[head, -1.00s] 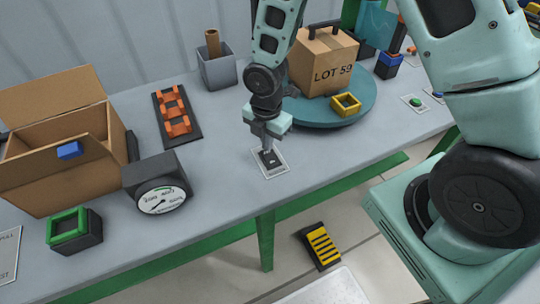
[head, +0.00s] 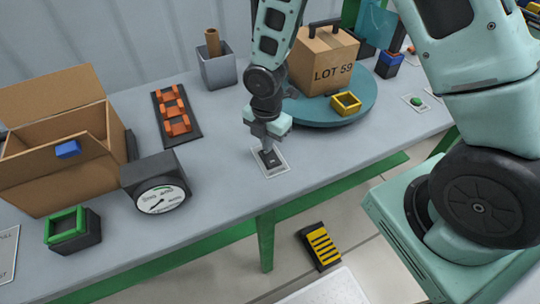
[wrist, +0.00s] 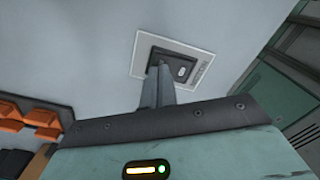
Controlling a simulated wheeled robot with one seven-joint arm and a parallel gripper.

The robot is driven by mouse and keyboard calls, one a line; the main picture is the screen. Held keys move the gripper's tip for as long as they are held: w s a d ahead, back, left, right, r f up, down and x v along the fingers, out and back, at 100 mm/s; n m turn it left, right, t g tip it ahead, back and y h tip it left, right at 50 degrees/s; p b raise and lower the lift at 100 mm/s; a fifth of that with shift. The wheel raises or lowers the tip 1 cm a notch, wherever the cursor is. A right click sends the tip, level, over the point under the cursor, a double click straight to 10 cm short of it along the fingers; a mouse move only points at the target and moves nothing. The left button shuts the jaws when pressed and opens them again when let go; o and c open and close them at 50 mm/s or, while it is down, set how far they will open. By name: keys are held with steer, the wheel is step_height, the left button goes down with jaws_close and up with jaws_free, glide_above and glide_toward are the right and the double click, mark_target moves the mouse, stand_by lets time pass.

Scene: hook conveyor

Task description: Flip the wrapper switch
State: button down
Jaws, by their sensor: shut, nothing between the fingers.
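The wrapper switch is a small black rocker (head: 271,158) on a pale labelled plate (head: 280,171) lying on the grey table. It also shows in the wrist view (wrist: 181,70), with a light mark on its right part. My gripper (head: 267,148) points down at the switch, with its shut fingers at the rocker. In the wrist view the fingertips (wrist: 161,72) overlap the left, near part of the rocker and hide it. Whether they touch or press it I cannot tell. Nothing is held.
A round teal turntable (head: 330,112) with the LOT 59 box (head: 325,58) stands right of my gripper. A dial gauge (head: 158,184), an open carton (head: 60,190) and an orange rack (head: 177,117) stand to the left. The table around the plate is clear.

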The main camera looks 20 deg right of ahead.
steer(key=shift+f+b, duration=0.4)
steer(key=shift+f, duration=0.2)
steer(key=shift+r, duration=0.1)
steer(key=shift+r+p, duration=3.25)
steer(key=shift+r, duration=0.2)
